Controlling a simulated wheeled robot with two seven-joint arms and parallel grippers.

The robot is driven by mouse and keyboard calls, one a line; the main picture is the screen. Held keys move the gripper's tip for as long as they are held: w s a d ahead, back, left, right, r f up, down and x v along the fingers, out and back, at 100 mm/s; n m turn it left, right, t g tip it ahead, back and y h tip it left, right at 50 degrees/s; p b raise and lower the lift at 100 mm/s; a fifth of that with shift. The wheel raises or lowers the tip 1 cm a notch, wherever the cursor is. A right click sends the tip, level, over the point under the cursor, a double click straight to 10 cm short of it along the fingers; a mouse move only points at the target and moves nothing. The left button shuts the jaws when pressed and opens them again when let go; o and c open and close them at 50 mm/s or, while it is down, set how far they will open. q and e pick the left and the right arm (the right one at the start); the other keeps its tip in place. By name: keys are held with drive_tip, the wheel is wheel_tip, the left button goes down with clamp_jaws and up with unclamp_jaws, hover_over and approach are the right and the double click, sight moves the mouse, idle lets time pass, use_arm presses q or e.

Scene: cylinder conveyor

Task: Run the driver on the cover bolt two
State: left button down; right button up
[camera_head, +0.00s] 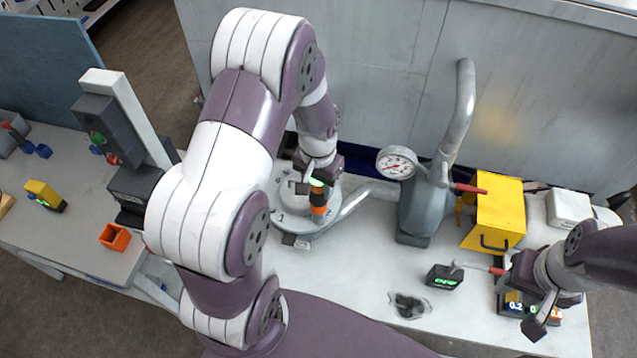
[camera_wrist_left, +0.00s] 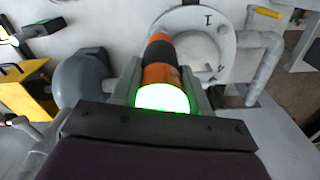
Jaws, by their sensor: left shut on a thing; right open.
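My left gripper (camera_head: 318,172) is shut on the orange and black driver (camera_head: 318,204), held about upright over the round pale cover (camera_head: 290,207). The driver's lit green end is at the top. The driver stands at the right part of the cover, beside a mark that looks like a 2; a 1 shows to the left. In the left wrist view the driver (camera_wrist_left: 159,58) lies between both fingers, with the cover (camera_wrist_left: 190,22) beyond it. The driver's tip and the bolt under it are hidden. My right gripper (camera_head: 522,292) is open at the right, away from the cover.
A grey pipe with a pressure gauge (camera_head: 396,163) and red-handled parts stands right of the cover. A yellow box (camera_head: 498,213) is further right. A small dark device with a green display (camera_head: 445,278) lies in front. An orange open box (camera_head: 114,237) sits on the left table.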

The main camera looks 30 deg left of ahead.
use_arm(q)
drive_tip(key=shift+r+p, duration=0.5)
drive_tip(key=shift+r, duration=0.4)
